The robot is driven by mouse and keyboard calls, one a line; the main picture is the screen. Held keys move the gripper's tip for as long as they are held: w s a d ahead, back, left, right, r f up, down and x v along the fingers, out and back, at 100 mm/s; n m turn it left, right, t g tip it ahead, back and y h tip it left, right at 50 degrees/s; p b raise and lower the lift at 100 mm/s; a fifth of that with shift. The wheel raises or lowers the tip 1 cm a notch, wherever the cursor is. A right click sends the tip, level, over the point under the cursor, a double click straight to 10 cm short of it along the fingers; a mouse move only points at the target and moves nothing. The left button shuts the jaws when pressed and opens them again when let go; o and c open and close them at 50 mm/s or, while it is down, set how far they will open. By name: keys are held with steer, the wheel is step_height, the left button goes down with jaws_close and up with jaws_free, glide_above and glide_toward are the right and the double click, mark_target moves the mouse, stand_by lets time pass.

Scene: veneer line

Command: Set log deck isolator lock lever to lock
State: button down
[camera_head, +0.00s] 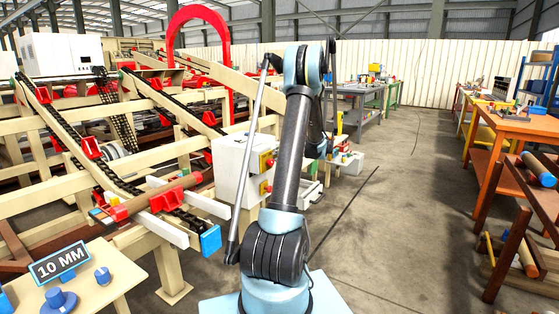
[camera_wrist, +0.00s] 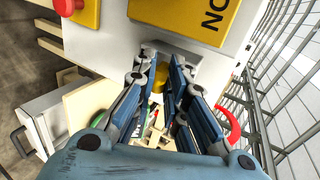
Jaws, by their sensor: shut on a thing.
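The isolator box is a white cabinet (camera_head: 235,168) with yellow plates and red buttons, left of my arm in the head view. The wrist view shows its white face (camera_wrist: 108,45) close up. My gripper (camera_wrist: 160,62) is at that face, its blue fingers on either side of a small yellow part, which seems to be the lock lever (camera_wrist: 159,80). It is shut on this part, just below a grey mount (camera_wrist: 172,50). The fingers hide much of the lever, so its exact position cannot be told. In the head view my arm hides the gripper.
A yellow plate (camera_wrist: 185,12) with partly visible lettering and a red button (camera_wrist: 68,6) are close to my gripper. The log deck (camera_head: 60,190) with chains and a log fills the left. Orange benches (camera_head: 515,125) stand right. The floor between is clear.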

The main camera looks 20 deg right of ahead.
steer(key=shift+w+a+r+g+h, duration=0.1)
steer(key=shift+r+g+h, duration=0.1)
steer(key=shift+g+h, duration=0.25)
stand_by(0.3)
steer(key=c, duration=1.6)
jaws_free()
